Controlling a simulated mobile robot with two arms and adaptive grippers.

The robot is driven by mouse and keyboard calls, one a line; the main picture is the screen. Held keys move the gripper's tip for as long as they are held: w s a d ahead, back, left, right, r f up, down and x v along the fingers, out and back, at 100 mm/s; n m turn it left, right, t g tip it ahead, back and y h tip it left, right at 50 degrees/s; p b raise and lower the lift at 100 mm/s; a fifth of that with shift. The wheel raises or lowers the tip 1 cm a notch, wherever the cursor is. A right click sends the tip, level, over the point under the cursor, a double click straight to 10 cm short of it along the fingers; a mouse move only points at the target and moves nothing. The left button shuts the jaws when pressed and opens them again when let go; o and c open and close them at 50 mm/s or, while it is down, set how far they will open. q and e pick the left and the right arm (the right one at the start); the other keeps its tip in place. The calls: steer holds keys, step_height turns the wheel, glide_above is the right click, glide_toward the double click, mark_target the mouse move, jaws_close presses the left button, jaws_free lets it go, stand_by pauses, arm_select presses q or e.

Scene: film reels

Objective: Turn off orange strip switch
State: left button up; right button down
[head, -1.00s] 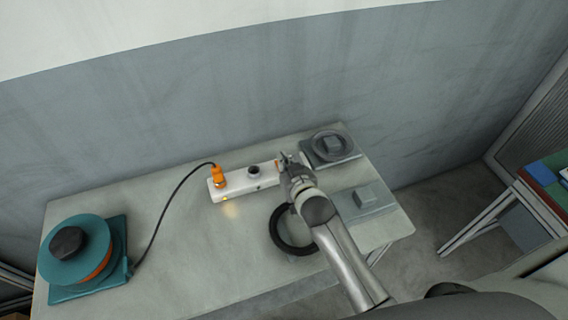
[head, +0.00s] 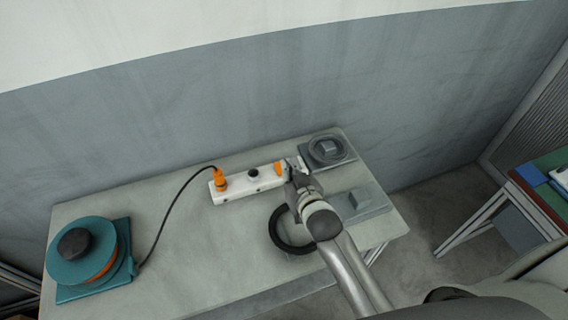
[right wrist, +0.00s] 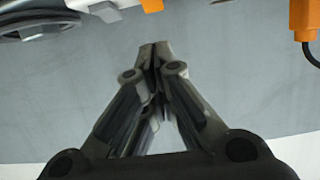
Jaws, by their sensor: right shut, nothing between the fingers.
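The white power strip (head: 240,189) lies on the table, and its end also shows at the top of the right wrist view (right wrist: 190,14). Its orange switch (head: 279,169) is at the right end; an orange piece there shows in the right wrist view (right wrist: 152,5). An orange plug (head: 220,180) stands in the strip's left end. No glow shows at the strip. My right gripper (head: 292,168) is shut and empty, just right of the switch; its fingertips (right wrist: 154,48) meet in the right wrist view. Whether it touches the switch is unclear. My left gripper is out of view.
A teal cable reel (head: 95,275) stands at the table's left, its black cable (head: 172,207) running to the plug. A grey reel (head: 344,153) lies behind my gripper. The table's (head: 180,270) front middle is clear.

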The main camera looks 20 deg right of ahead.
steer(key=s, duration=0.5)
steer(key=shift+s+d+b, duration=0.1)
steer(key=shift+d+b, duration=0.05)
steer(key=shift+b, duration=0.2)
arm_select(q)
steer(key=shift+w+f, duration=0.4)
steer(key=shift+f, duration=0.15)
arm_select(e)
steer(key=shift+s+r, duration=0.15)
steer(key=shift+s, duration=0.45)
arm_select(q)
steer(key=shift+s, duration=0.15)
